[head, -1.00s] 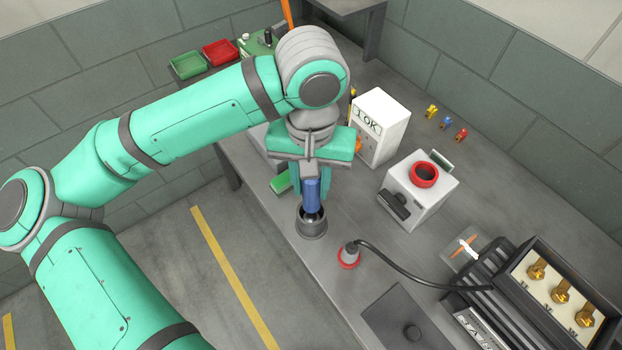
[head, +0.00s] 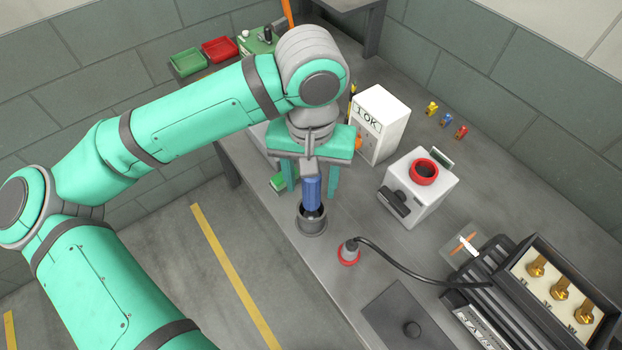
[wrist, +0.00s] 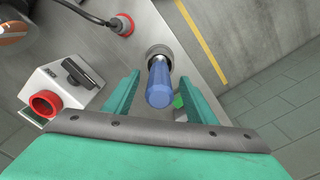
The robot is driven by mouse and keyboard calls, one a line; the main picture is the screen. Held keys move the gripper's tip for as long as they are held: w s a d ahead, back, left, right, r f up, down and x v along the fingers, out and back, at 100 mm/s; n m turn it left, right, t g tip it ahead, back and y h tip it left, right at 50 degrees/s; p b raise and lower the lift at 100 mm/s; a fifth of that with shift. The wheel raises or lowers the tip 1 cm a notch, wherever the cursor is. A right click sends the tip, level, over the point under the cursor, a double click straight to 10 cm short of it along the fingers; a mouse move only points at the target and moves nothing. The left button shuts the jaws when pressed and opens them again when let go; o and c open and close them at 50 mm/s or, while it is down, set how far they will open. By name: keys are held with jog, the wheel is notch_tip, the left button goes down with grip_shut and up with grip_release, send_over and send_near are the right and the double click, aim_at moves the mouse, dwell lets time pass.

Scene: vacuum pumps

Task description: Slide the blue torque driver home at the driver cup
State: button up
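The blue torque driver (head: 312,194) stands about upright with its lower end inside the dark round driver cup (head: 311,224) near the bench's front edge. Its blue handle rises above the cup rim. In the wrist view the driver (wrist: 160,84) is seen from above, with the cup rim (wrist: 159,50) behind it. My gripper (head: 312,188) is above the cup, with one finger on each side of the handle. In the wrist view my gripper (wrist: 158,80) shows clear gaps between both fingers and the handle. How deep the driver sits inside the cup is hidden.
A red-based plug with a black cable (head: 348,254) stands right of the cup. A white box with a red ring (head: 420,187) and a white "1 OK" box (head: 380,125) are further back. A green item (head: 278,182) lies left of my gripper. A pump terminal box (head: 560,290) fills the right.

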notch_tip(320, 180, up, 11)
jog(key=shift+f, duration=0.1)
dwell(0.6)
dwell(0.7)
